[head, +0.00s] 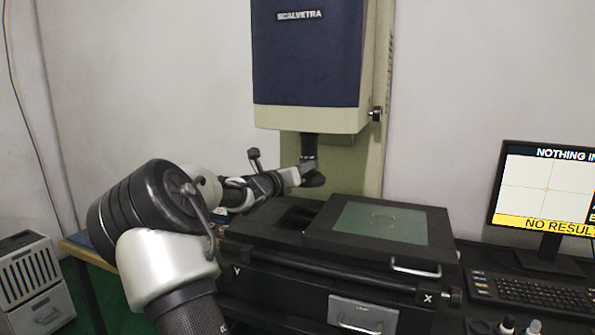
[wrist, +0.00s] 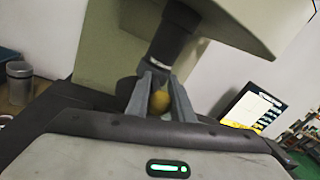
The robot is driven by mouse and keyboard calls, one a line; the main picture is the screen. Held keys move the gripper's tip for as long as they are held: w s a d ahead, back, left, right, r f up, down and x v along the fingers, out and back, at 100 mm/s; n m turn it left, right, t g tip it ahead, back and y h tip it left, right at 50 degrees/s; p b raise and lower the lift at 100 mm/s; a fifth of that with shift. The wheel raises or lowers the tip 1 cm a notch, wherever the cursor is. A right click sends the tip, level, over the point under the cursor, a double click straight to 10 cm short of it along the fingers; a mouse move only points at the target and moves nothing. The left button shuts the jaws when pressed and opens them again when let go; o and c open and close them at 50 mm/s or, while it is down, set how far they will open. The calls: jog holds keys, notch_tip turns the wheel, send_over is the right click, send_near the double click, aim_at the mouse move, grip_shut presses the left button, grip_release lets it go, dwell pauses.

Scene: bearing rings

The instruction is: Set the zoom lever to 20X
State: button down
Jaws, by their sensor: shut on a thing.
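The measuring machine's dark lens tube (head: 309,145) hangs below its blue and cream head, and it also shows in the wrist view (wrist: 170,45). In the head view, my gripper (head: 308,176) reaches in from the left to the tube's lower end, and the knob is hidden there. The zoom markings cannot be read in either view.
The black stage with its green-grey glass plate (head: 352,219) lies below and right of my gripper. The machine's head (head: 308,55) is close above. A monitor (head: 546,190) reading "NOTHING IN" and "NO RESUL" and a keyboard (head: 535,293) stand at the right.

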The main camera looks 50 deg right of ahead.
jog(key=shift+s+d, duration=0.3)
jog(key=shift+s, duration=0.2)
jog(key=c, duration=1.6)
grip_release()
jog(key=shift+s+r, duration=0.1)
jog(key=shift+s, duration=0.05)
jog(key=shift+o, duration=0.2)
jog(key=shift+w+a, duration=0.2)
jog(key=shift+w, duration=0.15)
jog(key=p+v, duration=0.2)
jog(key=v, duration=1.5)
jog(key=shift+p, duration=0.4)
jog(key=shift+a, duration=0.1)
